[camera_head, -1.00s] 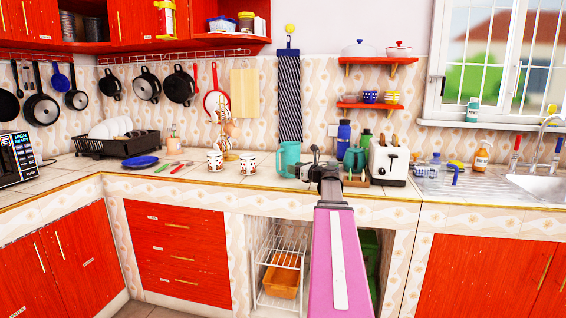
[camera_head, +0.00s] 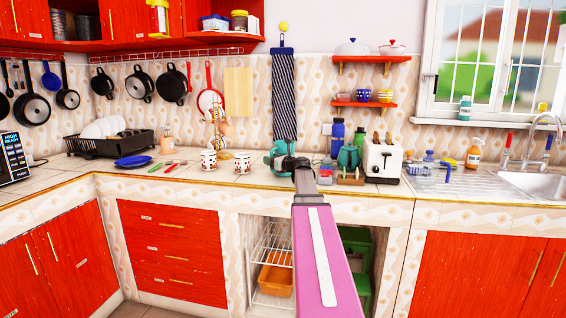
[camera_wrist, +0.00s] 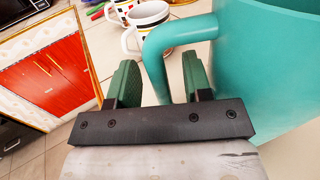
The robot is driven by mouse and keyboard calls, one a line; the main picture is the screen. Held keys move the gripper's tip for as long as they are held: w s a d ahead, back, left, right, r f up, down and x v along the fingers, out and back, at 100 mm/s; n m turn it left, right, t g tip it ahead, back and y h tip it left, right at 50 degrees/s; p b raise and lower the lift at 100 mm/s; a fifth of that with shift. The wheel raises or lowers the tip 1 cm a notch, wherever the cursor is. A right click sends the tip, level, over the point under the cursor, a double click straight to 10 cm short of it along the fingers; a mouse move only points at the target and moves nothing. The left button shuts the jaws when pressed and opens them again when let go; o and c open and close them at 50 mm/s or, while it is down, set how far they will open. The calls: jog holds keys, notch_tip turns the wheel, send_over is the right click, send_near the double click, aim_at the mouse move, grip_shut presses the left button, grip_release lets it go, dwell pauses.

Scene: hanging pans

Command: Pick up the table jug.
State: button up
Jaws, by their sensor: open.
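The table jug (camera_head: 281,147) is teal and stands on the tiled counter, partly hidden behind my gripper in the head view. In the wrist view the jug's body (camera_wrist: 268,70) fills the right side, with its curved handle (camera_wrist: 155,56) reaching out to the left. My gripper (camera_wrist: 160,80) is open, with its two green-padded fingers on either side of the handle's lower part. I cannot tell whether either finger touches the handle. The jug looks upright in the head view.
Two patterned mugs (camera_head: 208,159) stand left of the jug, and they also show close by in the wrist view (camera_wrist: 147,20). A toaster (camera_head: 382,160) and bottles (camera_head: 337,138) stand to the right. The counter's front edge lies below my arm.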

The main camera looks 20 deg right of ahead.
grip_shut()
jog(key=shift+r, duration=0.15)
jog(key=shift+r, duration=1.75)
jog(key=s+a+r, duration=0.3)
jog(key=s+r, duration=0.1)
jog(key=r, duration=0.2)
jog(key=s+a+r, duration=0.3)
jog(key=s+r, duration=0.2)
jog(key=r, duration=0.2)
jog(key=shift+s+a+r, duration=0.15)
jog(key=shift+s+a, duration=0.1)
jog(key=shift+a, duration=0.15)
